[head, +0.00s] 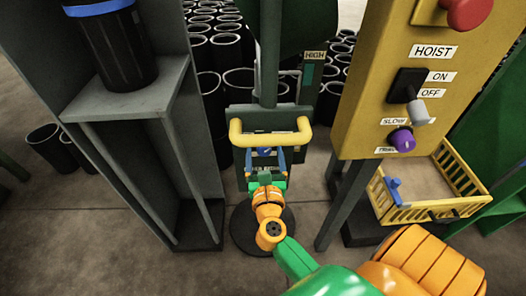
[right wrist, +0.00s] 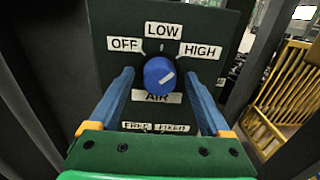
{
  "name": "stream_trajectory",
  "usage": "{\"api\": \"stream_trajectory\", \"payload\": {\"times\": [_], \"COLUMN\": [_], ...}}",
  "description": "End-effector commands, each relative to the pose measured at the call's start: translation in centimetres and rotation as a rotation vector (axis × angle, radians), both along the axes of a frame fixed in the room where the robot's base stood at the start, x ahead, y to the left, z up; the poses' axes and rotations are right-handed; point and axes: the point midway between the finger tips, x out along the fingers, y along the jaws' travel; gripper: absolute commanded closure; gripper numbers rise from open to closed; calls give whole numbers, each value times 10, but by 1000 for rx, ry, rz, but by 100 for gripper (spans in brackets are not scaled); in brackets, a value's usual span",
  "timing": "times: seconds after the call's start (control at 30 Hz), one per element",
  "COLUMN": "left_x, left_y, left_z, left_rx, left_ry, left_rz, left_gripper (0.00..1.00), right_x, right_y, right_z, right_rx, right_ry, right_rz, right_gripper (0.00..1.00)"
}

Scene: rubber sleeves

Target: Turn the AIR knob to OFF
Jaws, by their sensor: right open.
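The blue AIR knob (right wrist: 159,74) is on a dark green panel (right wrist: 108,20) in the right wrist view, with OFF at its upper left, LOW above and HIGH at its upper right. Its white mark points right and slightly up, toward the HIGH side. My right gripper (head: 264,160) is open, its two blue fingers on the left and right of the knob. Gaps show between the fingers and the knob; I cannot tell how far the tips are from the panel. In the head view the knob (head: 264,152) is small, just beyond the fingers. My left gripper is out of view.
A yellow handle bar (head: 270,139) crosses just above the knob. A yellow HOIST box (head: 385,60) with a purple knob (head: 402,139) stands at the right, above a yellow basket (head: 410,213). A grey frame with a shelf (head: 125,95) stands at the left.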

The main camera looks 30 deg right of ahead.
Motion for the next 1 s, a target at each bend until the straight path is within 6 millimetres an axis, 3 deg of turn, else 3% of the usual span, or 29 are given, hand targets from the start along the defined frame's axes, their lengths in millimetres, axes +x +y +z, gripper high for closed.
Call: {"api": "stream_trajectory", "payload": {"times": [0.13, 0.43, 0.77, 1.0], "left_x": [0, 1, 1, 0], "left_y": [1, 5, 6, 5], "left_z": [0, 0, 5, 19], "left_rx": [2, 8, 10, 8], "left_ry": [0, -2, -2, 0], "left_rz": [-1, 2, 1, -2], "left_gripper": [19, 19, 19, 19], "right_x": [0, 0, -1, -1], "right_y": [0, 0, 0, 0], "right_z": [0, 0, 1, 2], "right_rx": [-1, -2, -48, -190], "right_ry": [1, 1, 32, 119], "right_rz": [0, 1, 1, 1], "right_gripper": [21, 100, 100, 100]}}
